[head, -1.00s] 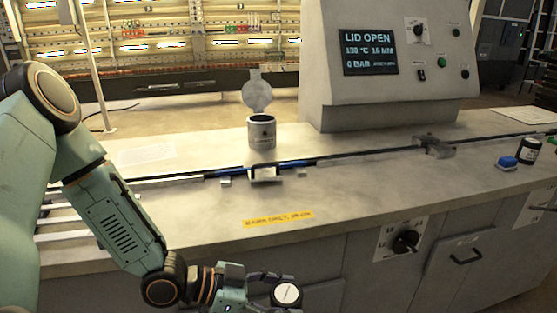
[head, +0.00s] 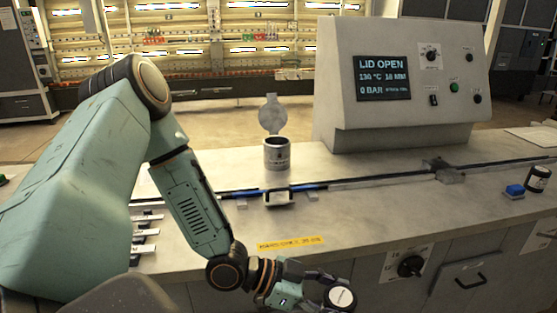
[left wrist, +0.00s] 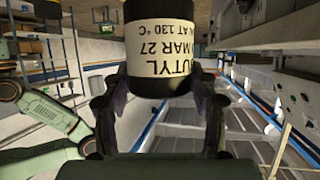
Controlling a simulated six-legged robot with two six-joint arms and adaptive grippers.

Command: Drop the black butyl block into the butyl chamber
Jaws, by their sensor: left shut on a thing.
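My left gripper (head: 318,289) is shut on a dark cylindrical jar with a pale BUTYL label (left wrist: 162,45), in front of the bench's front edge. In the left wrist view the label text is upside down and both fingers clasp the jar's sides. A small grey cylindrical chamber (head: 277,155) stands on the bench, its round lid (head: 272,114) raised behind it. Its inside is dark. I cannot pick out a separate black block. My right gripper is not in view.
A console (head: 400,85) reads LID OPEN. A rail (head: 400,178) runs along the bench, with a small block-like tray (head: 279,198) before the chamber. The front bench top is mostly clear.

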